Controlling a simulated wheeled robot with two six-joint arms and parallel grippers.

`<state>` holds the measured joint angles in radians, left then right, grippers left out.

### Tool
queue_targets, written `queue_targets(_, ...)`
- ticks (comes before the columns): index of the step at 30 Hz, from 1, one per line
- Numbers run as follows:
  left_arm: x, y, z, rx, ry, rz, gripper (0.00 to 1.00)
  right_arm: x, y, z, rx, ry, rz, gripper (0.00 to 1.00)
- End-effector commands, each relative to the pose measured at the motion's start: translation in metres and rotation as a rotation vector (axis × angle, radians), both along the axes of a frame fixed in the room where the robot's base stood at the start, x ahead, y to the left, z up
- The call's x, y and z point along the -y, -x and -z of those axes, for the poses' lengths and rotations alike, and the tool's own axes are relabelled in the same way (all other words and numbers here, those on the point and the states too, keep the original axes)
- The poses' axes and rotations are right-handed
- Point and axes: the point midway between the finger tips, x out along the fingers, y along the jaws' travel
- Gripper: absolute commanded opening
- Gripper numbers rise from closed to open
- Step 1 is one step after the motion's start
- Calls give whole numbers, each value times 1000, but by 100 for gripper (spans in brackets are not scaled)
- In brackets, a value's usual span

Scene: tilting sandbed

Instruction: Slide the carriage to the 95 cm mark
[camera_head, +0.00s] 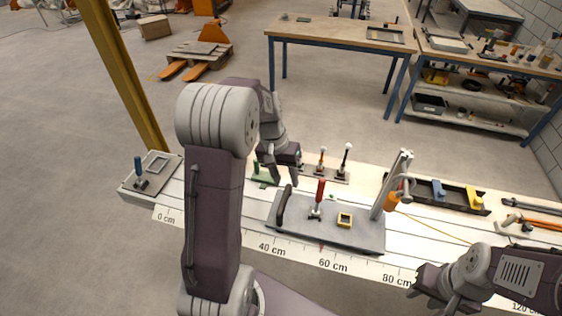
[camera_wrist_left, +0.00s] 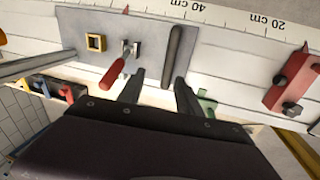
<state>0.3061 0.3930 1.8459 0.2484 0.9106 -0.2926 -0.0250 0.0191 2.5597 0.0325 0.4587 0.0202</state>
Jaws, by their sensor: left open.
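The carriage is a grey plate (camera_head: 300,226) on the white rail, with a black handle (camera_head: 283,203) at its left end, a red lever (camera_head: 318,195) and a yellow square frame (camera_head: 344,219). Its red pointer (camera_head: 321,249) is just left of the 60 cm label on the scale (camera_head: 300,255). My left gripper (camera_head: 286,178) is open and empty, behind the handle in the head view. In the left wrist view, its fingers (camera_wrist_left: 160,92) point toward the handle (camera_wrist_left: 177,55) and red lever (camera_wrist_left: 112,72), with no visible grip. My right gripper (camera_head: 430,300) looks open at lower right.
A grey post (camera_head: 393,183) with an orange piece stands at the carriage's right end. A red block (camera_wrist_left: 290,80) with black knobs sits near 20 cm. Knobbed sticks (camera_head: 322,160) and a dark tray (camera_head: 436,194) lie behind the rail. My left arm hides part of the scale.

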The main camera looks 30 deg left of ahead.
Motion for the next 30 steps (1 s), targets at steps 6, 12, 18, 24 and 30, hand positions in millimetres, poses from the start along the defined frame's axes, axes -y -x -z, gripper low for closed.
queue_targets(6, -22, 7, -7, -34, 11, -63, 41, 0, 0, -21, -1, 0, 0, 36)
queue_targets(12, -22, 8, -1, -36, 11, -68, 41, 0, 0, -20, -1, 0, 0, 36)
queue_targets(18, -14, 7, 35, -39, 13, -67, 41, 0, 0, -24, 0, 0, 0, 36)
queue_targets(24, -7, 5, 70, -36, 11, -67, 41, 0, 0, -28, 0, 0, 0, 36)
queue_targets(30, -5, 4, 83, -34, 10, -67, 41, 0, 0, -29, 0, 0, 0, 36)
